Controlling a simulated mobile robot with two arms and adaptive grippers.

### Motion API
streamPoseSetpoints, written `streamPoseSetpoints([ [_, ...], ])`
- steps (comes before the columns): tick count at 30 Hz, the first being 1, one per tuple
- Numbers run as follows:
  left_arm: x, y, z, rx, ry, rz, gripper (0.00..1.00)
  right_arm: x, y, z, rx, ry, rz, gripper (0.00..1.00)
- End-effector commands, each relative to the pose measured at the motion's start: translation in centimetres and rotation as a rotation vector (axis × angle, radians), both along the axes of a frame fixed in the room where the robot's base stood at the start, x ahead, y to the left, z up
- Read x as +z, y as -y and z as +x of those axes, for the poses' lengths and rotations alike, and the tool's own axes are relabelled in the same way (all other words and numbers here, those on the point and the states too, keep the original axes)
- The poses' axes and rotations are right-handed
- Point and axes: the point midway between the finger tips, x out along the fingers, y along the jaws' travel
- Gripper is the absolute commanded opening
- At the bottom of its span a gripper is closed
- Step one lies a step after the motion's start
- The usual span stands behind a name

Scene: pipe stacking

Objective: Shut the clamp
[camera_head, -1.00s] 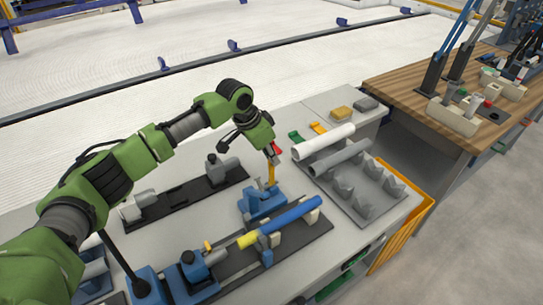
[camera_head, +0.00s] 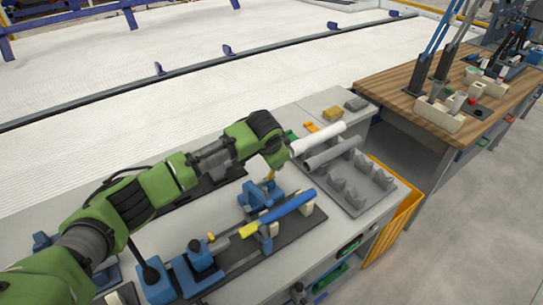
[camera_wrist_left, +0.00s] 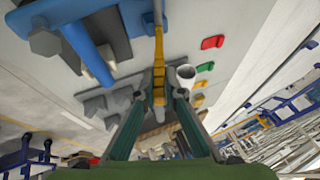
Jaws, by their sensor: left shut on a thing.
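The clamp (camera_head: 257,197) is blue, with a yellow lever (camera_head: 270,176) standing up from it, beside a blue pipe (camera_head: 289,208) lying in supports. In the left wrist view, the clamp's blue body (camera_wrist_left: 118,20) is at the top and the yellow lever (camera_wrist_left: 159,50) runs down between the fingers. My left gripper (camera_wrist_left: 159,97) is shut on the lever. In the head view the gripper is mostly hidden behind my green wrist, as is the lever's top. My right gripper is not in view.
A blue fixture with a black knob (camera_head: 200,254) stands at the front left. An orange bin (camera_head: 404,215) hangs at the table's right end.

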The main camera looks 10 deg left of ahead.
Motion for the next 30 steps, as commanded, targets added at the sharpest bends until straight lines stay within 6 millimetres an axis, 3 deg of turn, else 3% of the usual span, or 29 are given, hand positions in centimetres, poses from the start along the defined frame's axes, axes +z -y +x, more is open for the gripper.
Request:
streamPoseSetpoints([
  [9,-1.0,1.7,-1.6,-0.002,0.137,0.134,0.0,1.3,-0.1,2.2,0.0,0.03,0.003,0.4],
  [30,-1.7,2.2,-2.2,-0.002,0.195,0.197,0.0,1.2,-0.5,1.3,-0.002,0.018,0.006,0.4],
])
